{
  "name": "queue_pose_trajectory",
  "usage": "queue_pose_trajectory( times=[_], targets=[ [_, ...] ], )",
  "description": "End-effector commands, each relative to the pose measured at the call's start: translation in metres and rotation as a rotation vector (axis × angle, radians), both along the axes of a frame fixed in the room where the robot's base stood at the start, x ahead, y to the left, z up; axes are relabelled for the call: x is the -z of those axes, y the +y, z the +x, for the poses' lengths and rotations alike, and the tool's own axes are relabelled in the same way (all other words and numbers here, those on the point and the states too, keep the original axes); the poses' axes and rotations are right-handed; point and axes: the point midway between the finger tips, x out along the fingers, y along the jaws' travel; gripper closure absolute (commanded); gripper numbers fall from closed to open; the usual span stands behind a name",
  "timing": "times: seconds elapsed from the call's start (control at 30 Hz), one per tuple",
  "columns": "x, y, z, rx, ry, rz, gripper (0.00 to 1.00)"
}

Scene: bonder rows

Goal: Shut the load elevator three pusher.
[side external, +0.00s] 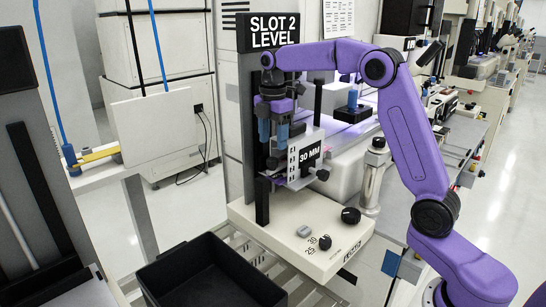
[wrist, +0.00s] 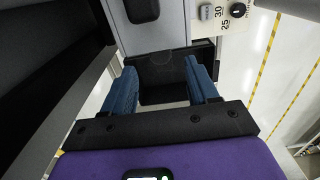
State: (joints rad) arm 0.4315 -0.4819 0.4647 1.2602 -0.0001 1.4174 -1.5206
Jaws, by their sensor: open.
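The elevator station is a pale machine with a column headed by a black sign (side external: 274,31) reading "SLOT 2 LEVEL". A small carriage (side external: 300,160) with a "30 MM" label stands at the column. I cannot tell which part is the pusher, or whether the unit is number three. My gripper (side external: 273,132) points down close in front of the column, above and left of the label. Its blue fingers also show in the wrist view (wrist: 162,88), apart with nothing held between them. A grey panel with a black knob (wrist: 143,9) lies just beyond them.
The white base (side external: 290,238) carries a grey switch and black knobs beside "25" and "30". A black open bin (side external: 207,272) stands in front, over rollers. A dark upright frame is at far left. More machines line the right, beside a clear aisle (side external: 500,205).

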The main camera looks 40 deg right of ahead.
Motion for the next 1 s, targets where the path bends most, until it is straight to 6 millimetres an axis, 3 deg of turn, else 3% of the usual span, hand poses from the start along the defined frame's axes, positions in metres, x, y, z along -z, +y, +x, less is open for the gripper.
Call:
queue_pose_trajectory(
  times=[0.3, 0.77, 0.87, 0.97, 1.0],
  targets=[
    [0.049, 0.000, 0.000, 0.001, 0.003, 0.000, 0.41],
    [0.061, 0.000, 0.000, 0.000, -0.001, 0.000, 0.41],
    [0.061, 0.000, 0.000, 0.000, -0.001, 0.000, 0.67],
    [0.061, 0.000, 0.000, 0.000, -0.001, 0.000, 1.00],
    [0.061, 0.000, 0.000, 0.000, -0.001, 0.000, 1.00]
  ],
)
